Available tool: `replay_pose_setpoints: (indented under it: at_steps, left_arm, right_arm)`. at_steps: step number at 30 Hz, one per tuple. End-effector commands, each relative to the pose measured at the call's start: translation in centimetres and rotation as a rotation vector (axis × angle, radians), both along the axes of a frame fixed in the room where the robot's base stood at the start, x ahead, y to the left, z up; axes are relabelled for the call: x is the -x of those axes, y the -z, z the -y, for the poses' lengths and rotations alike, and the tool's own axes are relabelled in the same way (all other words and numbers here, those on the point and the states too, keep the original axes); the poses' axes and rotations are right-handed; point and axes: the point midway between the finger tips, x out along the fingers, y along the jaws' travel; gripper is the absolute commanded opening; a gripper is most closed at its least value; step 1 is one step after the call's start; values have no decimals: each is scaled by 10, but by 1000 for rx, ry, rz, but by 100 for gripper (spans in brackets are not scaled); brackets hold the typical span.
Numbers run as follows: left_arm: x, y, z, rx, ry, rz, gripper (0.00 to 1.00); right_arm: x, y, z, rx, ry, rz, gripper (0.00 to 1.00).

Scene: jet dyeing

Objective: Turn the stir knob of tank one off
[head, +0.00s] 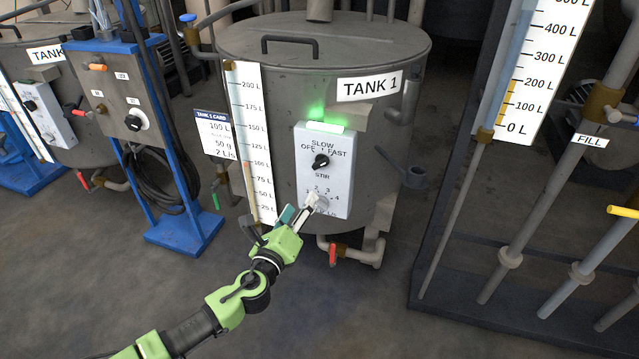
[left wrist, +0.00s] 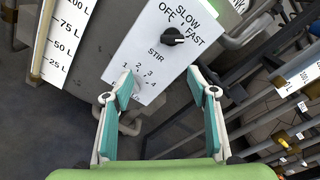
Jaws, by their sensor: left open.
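Tank 1 (head: 280,130) is a grey vat with a pale control panel (head: 338,185) on its front. The black stir knob (head: 320,161) sits on the panel among the words OFF, SLOW and FAST. It also shows near the top of the left wrist view (left wrist: 172,36), where its white mark points to the right, on the FAST side. A green light (head: 325,127) glows on top of the panel. My left gripper (head: 304,205) is open and empty in front of the panel's lower part, below the stir knob and apart from it. The left wrist view shows its spread fingers (left wrist: 161,82). My right gripper is out of view.
A pale dial (left wrist: 138,87) numbered 1 to 4 lies below the stir knob, behind my left fingers. A red-handled drain valve (head: 332,254) is under the tank. A blue stand (head: 183,230) is at left, pipes at right. The floor in front is clear.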

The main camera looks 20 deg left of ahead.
Motion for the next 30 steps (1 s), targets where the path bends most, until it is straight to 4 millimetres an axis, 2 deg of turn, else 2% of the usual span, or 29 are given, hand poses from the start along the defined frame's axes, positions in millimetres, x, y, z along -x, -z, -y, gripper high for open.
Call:
replay_pose_setpoints:
  at_steps: [3,5,8,14,21,30]
  left_arm:
    - [-4,-18,7,-52,17,50,53]
    - [-8,-21,8,-59,18,56,53]
    - [-21,-22,8,-59,17,57,53]
    - [-60,-21,9,-54,15,55,53]
    - [-107,-20,10,-54,16,54,53]
    - [-135,-20,12,-52,16,52,53]
  right_arm:
    - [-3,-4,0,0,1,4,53]
    - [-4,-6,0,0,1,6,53]
    - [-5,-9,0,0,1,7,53]
    - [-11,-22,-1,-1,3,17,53]
    - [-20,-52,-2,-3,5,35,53]
    - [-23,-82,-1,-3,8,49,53]
